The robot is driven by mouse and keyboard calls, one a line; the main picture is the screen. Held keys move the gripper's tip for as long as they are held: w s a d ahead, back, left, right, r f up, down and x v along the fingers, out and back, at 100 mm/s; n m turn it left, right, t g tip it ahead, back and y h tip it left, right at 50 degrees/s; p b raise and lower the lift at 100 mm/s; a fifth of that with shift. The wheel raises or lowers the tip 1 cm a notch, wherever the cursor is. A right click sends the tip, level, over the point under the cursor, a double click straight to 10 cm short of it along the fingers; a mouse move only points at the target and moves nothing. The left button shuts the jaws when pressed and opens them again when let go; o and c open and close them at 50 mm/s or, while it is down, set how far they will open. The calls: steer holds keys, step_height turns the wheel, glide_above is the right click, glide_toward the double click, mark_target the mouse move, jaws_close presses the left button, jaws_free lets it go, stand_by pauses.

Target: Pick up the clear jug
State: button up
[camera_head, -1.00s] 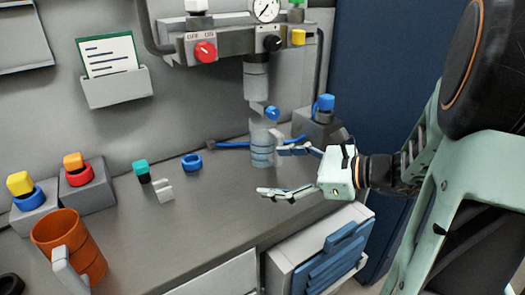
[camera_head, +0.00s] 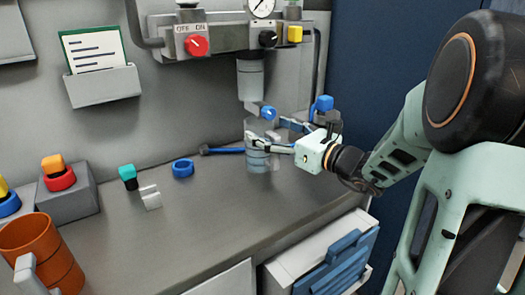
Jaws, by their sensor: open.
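The clear jug (camera_head: 257,159) stands upright on the grey worktop, under the clear cylinder and blue tap of the wall unit. It is see-through, with faint blue-grey bands low on its side. My gripper (camera_head: 262,131) is open and reaches in from the right at the jug's height. One finger lies across the front of the jug and the other is behind or beside it, partly hidden. I cannot tell whether either finger touches the jug.
The blue tap (camera_head: 268,113) sits close above the jug. A blue-handled tool (camera_head: 226,150) and a blue ring (camera_head: 183,168) lie to the left. An orange mug (camera_head: 50,252) stands at the front left. The middle front of the worktop (camera_head: 215,215) is clear.

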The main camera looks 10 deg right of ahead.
mark_target(249, 121)
steer(key=b+x, duration=0.1)
steer(key=x, duration=0.3)
steer(key=shift+w+a+f, duration=0.15)
steer(key=shift+w, duration=0.2)
steer(key=c, duration=1.9)
